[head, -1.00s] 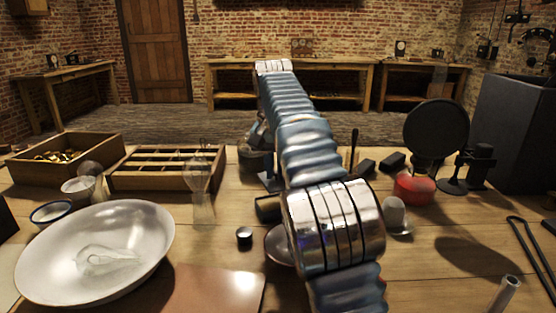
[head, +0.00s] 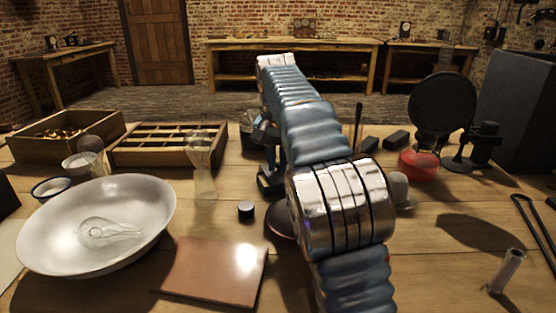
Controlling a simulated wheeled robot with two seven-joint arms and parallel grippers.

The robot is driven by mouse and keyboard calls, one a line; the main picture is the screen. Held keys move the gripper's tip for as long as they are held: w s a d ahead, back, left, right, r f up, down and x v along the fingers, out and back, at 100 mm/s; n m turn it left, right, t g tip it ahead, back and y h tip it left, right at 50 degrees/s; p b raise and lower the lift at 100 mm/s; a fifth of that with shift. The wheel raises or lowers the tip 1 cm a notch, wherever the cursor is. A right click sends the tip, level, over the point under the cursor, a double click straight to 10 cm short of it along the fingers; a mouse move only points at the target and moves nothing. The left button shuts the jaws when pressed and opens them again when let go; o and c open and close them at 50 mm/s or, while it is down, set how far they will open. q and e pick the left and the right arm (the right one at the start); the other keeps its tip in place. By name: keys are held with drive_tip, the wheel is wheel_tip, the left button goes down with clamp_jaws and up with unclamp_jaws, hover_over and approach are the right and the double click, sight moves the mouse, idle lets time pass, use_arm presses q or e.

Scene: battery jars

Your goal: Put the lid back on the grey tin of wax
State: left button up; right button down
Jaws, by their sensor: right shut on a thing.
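My right arm crosses the middle of the head view and bends down behind its own blue sleeve. My right gripper (head: 268,176) shows partly, low over the table left of that sleeve. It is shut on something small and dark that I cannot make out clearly. A dark rounded object (head: 249,137) shows just behind it, partly covered; I cannot tell whether it is the grey tin. I cannot pick out the lid with certainty. My left gripper is not in view.
A small black cylinder (head: 245,209) stands in front of the gripper. A brown dish (head: 280,224) is partly behind my arm. A white bowl (head: 150,195), brown tile (head: 210,270) and divided tray (head: 165,158) are left. A red container (head: 418,167) and round black disc (head: 442,103) are right.

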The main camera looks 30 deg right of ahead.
drive_tip(key=shift+s+a, duration=0.25)
drive_tip(key=shift+s, duration=0.05)
idle(0.4)
drive_tip(key=shift+f, duration=0.1)
idle(1.8)
drive_tip(key=c, duration=1)
unclamp_jaws()
drive_tip(key=shift+o, duration=0.5)
drive_tip(key=o, duration=0.4)
